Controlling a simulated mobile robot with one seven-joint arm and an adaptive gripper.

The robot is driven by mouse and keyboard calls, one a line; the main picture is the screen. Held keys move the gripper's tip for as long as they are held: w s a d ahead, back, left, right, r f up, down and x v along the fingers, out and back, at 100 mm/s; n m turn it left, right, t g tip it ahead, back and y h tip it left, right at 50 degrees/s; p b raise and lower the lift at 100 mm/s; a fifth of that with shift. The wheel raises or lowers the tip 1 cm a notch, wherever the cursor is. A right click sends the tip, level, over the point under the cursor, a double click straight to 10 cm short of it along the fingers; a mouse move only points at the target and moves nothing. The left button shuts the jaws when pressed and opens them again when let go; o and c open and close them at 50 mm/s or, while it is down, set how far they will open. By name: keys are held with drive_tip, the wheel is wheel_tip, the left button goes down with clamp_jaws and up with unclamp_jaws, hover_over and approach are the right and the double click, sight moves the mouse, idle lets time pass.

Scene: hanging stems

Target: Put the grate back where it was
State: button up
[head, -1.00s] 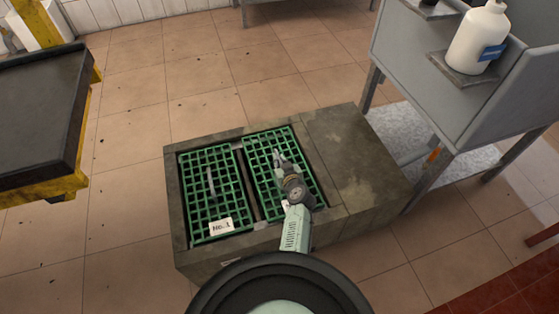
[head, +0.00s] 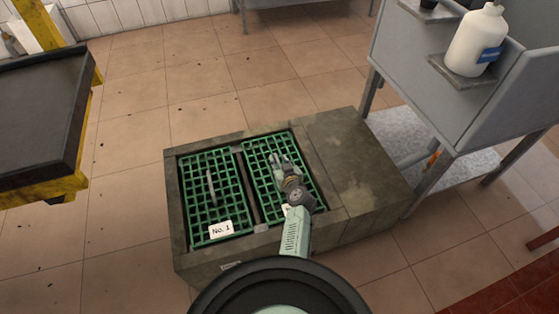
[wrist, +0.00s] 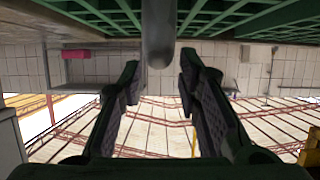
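Two green grates lie side by side in a weathered stone-like box (head: 352,160). The left grate (head: 228,180) carries a "No. 1" label and a grey handle (head: 211,188). The right grate (head: 256,168) lies within the right opening, partly hidden by my arm; whether it sits fully flush cannot be told. My gripper (head: 279,161) is just over the right grate. In the wrist view my gripper (wrist: 160,68) is open, its two fingers apart. A grey handle (wrist: 158,38) stands between the fingertips with a gap on each side, below green grate bars (wrist: 215,18).
A grey stand (head: 425,70) with a white bottle (head: 474,42) is at the right. A dark tray on a yellow frame (head: 40,115) is at the left. The tiled floor (head: 190,75) behind the box is mostly clear.

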drive_tip(key=shift+s+f, duration=0.35)
drive_tip(key=shift+f, duration=0.55)
drive_tip(key=shift+r+p, duration=0.35)
drive_tip(key=shift+p, duration=0.8)
drive_tip(key=r+p+v, duration=0.1)
drive_tip(key=p+v, duration=0.1)
drive_tip(key=v, duration=1)
drive_tip(key=shift+w, duration=0.25)
